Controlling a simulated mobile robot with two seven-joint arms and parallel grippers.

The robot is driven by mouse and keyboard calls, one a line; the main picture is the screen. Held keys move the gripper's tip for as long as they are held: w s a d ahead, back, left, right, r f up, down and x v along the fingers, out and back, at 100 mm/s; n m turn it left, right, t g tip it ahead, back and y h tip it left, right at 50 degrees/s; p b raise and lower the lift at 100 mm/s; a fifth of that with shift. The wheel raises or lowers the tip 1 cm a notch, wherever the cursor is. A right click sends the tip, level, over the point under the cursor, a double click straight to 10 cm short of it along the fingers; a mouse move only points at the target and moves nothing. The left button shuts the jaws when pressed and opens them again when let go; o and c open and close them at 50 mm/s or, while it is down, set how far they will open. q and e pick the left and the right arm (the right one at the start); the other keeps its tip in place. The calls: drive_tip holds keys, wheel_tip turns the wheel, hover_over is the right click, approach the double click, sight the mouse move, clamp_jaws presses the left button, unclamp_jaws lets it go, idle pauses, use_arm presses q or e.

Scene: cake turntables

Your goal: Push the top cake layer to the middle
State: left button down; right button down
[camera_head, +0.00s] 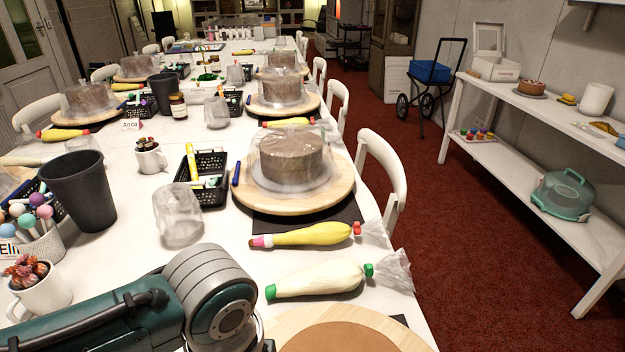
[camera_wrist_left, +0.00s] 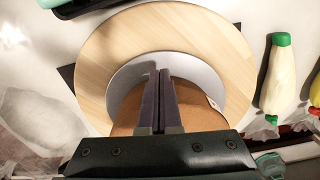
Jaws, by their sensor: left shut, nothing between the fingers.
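A round brown cake (camera_wrist_left: 200,112) sits on a pale grey disc (camera_wrist_left: 128,78) on a wooden turntable (camera_wrist_left: 195,28) in the left wrist view. The near part of the cake is hidden by my gripper, and I cannot tell the layers apart. My left gripper (camera_wrist_left: 158,72) is shut and empty, its fingertips over the edge of the cake; I cannot tell whether they touch it. In the head view the brown top (camera_head: 350,338) and the turntable (camera_head: 287,325) are cut off at the bottom edge. My right gripper is not in view.
Cream (camera_head: 318,279) and yellow (camera_head: 305,235) piping bags lie beyond the turntable. Another turntable (camera_head: 335,198) bears a covered cake (camera_head: 291,155).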

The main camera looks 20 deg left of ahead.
use_arm(q)
drive_tip(key=shift+w+d, duration=0.1)
drive_tip(key=shift+d, duration=0.1)
drive_tip(key=shift+w+d, duration=0.35)
drive_tip(key=shift+d, duration=0.45)
